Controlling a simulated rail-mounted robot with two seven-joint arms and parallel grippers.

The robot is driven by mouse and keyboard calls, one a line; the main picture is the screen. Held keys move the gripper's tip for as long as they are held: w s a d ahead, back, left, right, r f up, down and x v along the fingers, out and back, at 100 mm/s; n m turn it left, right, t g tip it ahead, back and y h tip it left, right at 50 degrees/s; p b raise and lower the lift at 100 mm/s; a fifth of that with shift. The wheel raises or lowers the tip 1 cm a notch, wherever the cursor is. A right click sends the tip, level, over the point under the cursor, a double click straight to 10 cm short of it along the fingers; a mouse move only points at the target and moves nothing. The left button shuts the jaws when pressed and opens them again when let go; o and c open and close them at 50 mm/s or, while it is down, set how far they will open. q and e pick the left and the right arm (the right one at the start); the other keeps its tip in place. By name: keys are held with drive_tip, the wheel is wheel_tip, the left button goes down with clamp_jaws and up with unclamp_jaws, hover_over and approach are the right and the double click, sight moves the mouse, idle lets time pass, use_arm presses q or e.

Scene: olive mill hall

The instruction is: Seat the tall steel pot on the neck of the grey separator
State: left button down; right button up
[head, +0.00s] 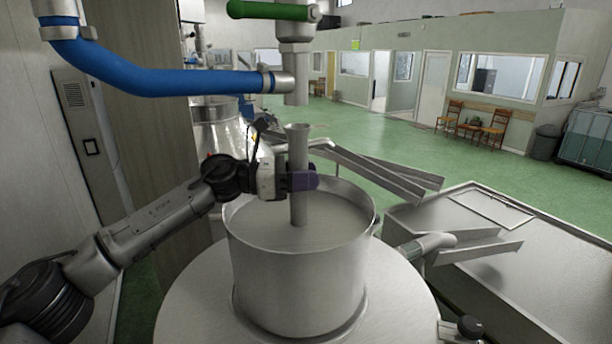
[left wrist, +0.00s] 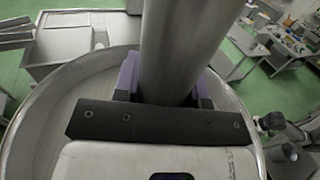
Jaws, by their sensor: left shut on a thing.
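The tall steel pot (head: 295,275) is a wide, open cylinder standing upright over the grey separator (head: 195,310), whose sloping top spreads around the pot's base. A narrow upright pipe (head: 299,150) with a flared top rises from the middle of the pot. My left gripper (head: 301,181) reaches in over the pot's left rim and is shut on this pipe. In the left wrist view its purple pads flank the pipe (left wrist: 185,45), with the pot's rim (left wrist: 75,68) curving around. The separator's neck is hidden; I cannot tell whether the pot touches it. My right gripper is out of view.
A steel outlet (head: 296,92) hangs just above the pipe's flared top, joined to a blue pipe (head: 160,82). Sloping steel chutes (head: 385,172) lie right and behind the pot. A flat steel tank (head: 520,265) stands right. Green floor lies open beyond.

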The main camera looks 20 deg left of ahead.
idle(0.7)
use_arm(q)
drive_tip(key=c, duration=0.9)
unclamp_jaws()
drive_tip(key=o, duration=0.3)
drive_tip(key=shift+f, duration=0.15)
drive_tip(key=shift+f+b, duration=0.25)
drive_tip(key=shift+b, duration=0.05)
drive_tip(key=b+v, duration=0.6)
drive_tip(key=v, duration=0.8)
drive_tip(key=shift+r, duration=0.25)
drive_tip(key=shift+d, duration=0.1)
